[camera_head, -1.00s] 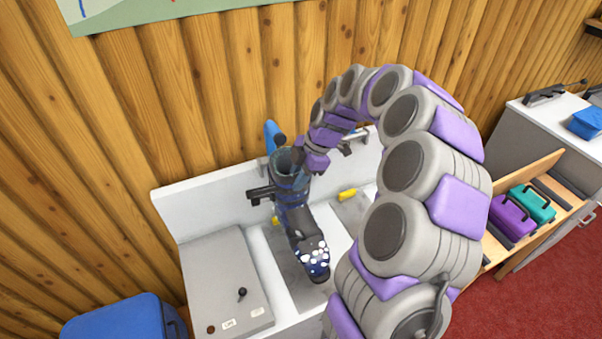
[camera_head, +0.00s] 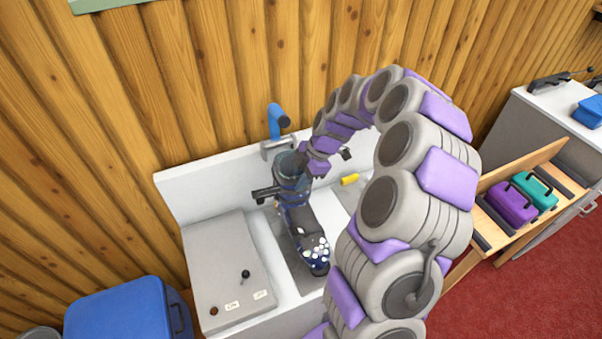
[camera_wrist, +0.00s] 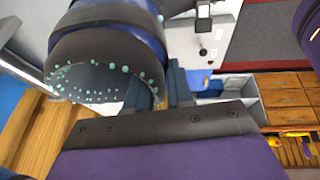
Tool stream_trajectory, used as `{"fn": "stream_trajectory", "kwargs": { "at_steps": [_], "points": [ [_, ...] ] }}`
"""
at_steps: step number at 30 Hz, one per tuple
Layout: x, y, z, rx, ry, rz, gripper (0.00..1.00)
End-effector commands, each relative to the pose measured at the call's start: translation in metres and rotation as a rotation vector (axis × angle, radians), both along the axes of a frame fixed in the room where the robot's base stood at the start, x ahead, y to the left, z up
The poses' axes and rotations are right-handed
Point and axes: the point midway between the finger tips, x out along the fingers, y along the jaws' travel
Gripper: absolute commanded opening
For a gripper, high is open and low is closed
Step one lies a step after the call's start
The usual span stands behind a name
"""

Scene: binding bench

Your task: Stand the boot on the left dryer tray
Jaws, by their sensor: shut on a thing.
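The dark blue boot (camera_head: 300,217) with pale spots on its toe is over the left dryer tray (camera_head: 271,245), a grey recess in the white bench. It looks roughly upright, with its toe toward the front. Whether its sole touches the tray I cannot tell. My gripper (camera_head: 307,168) is shut on the right side of the boot's cuff. In the wrist view, the boot's round dark cuff (camera_wrist: 105,75) with teal dots fills the upper left, against my gripper's dark finger (camera_wrist: 165,122).
A grey panel box (camera_head: 220,268) with a knob lies left of the tray. A second tray (camera_head: 341,192) with a yellow object (camera_head: 349,179) is to the right. A blue tap-like fixture (camera_head: 277,120) stands behind the boot. A blue case (camera_head: 125,315) is at lower left.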

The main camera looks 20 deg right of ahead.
Motion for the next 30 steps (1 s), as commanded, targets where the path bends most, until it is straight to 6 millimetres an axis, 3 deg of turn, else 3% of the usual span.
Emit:
{"fn": "stream_trajectory", "kwargs": {
  "at_steps": [18, 30],
  "points": [
    [0.001, 0.0, -0.047, -0.001, -0.003, -0.003, 0.0],
    [0.001, -0.002, -0.054, 0.0, -0.003, -0.002, 0.0]
  ]
}}
